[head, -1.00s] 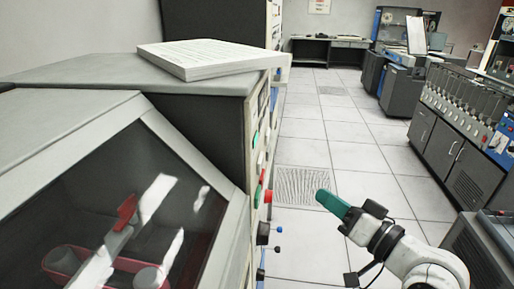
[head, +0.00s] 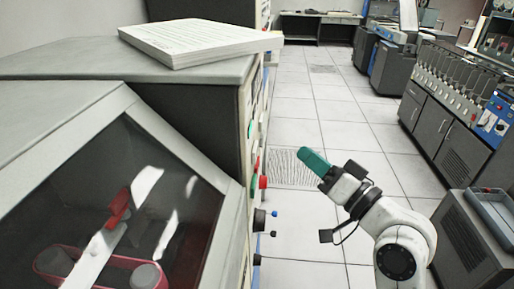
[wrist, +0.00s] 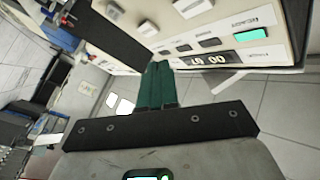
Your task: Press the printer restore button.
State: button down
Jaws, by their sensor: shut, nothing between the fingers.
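The printer (head: 215,65) is the large grey cabinet on the left of the head view, with a control panel seen edge-on along its right side. A red button (head: 263,182) and a green button (head: 252,129) stick out from that side. In the wrist view a pale panel (wrist: 275,52) carries a green button (wrist: 251,34), white buttons (wrist: 192,7) and several small dark ones. I cannot read which is the restore button. My gripper (head: 305,152), with teal fingers, is shut and empty, right of the panel and apart from it. Its fingers (wrist: 157,72) point toward the panel's lower edge in the wrist view.
A stack of printed paper (head: 195,42) lies on the cabinet top. A glass-like sloped cover (head: 150,200) fills the near left. A tiled aisle (head: 330,110) is free beyond my arm. Grey machines (head: 450,125) line the right side.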

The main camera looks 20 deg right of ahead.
jog(key=w+a+p, duration=0.2)
jog(key=a, duration=0.3)
jog(key=shift+w+a, duration=0.15)
jog(key=shift+a, duration=0.25)
dwell(1.8)
jog(key=shift+w+a+p, duration=0.2)
jog(key=shift+a+p, duration=0.15)
jog(key=shift+w+a, duration=0.15)
jog(key=shift+a, duration=0.25)
dwell(0.7)
jog(key=shift+d, duration=0.1)
jog(key=shift+s+d, duration=0.35)
jog(key=shift+d, duration=0.3)
jog(key=shift+s+d+b, duration=0.3)
jog(key=shift+d+b, duration=0.15)
jog(key=shift+d, duration=0.35)
jog(key=shift+s+d+b, duration=0.35)
jog(key=shift+d+b, duration=0.1)
jog(key=shift+d, duration=0.3)
jog(key=shift+s+d+b, duration=0.3)
jog(key=shift+d+b, duration=0.15)
jog(key=shift+d, duration=0.35)
